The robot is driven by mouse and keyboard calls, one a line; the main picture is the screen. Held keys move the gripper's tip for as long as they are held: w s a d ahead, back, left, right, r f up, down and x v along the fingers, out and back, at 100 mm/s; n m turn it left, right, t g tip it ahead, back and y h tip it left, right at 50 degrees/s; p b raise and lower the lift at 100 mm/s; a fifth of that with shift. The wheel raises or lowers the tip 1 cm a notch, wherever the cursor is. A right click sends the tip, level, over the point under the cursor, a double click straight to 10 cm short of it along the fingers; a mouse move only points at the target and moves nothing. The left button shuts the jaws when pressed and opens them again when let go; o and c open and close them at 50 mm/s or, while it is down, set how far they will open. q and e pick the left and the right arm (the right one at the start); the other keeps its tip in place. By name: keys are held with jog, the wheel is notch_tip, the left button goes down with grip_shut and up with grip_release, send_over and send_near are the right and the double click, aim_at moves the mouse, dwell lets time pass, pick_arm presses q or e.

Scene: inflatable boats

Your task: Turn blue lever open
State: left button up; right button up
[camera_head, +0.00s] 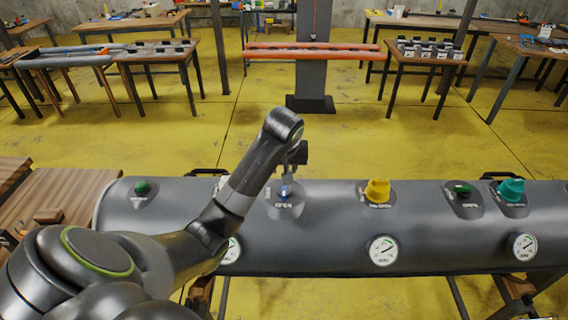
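The blue lever (284,193) is a small blue spot on a dark plate marked OPEN, on top of the grey inflatable tube (325,225). My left arm comes in from the left, and its gripper (286,184) points down right at the lever. The gripper covers most of the lever, so its turn angle is hidden. I cannot tell whether the fingers touch the lever or are open or shut. My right gripper is not in view.
The tube also carries a green knob (141,187), a yellow knob (377,190), a dark green lever (463,188) and a teal knob (511,190). Gauges (383,250) sit along its front side. A wooden table (60,190) stands at left.

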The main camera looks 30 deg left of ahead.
pick_arm(q)
jog(key=p+v, duration=0.2)
jog(key=v, duration=0.1)
jog(key=shift+s+r+p, duration=0.15)
jog(key=shift+r+p, duration=0.15)
jog(key=shift+p, duration=0.1)
jog(key=shift+d+f, duration=0.1)
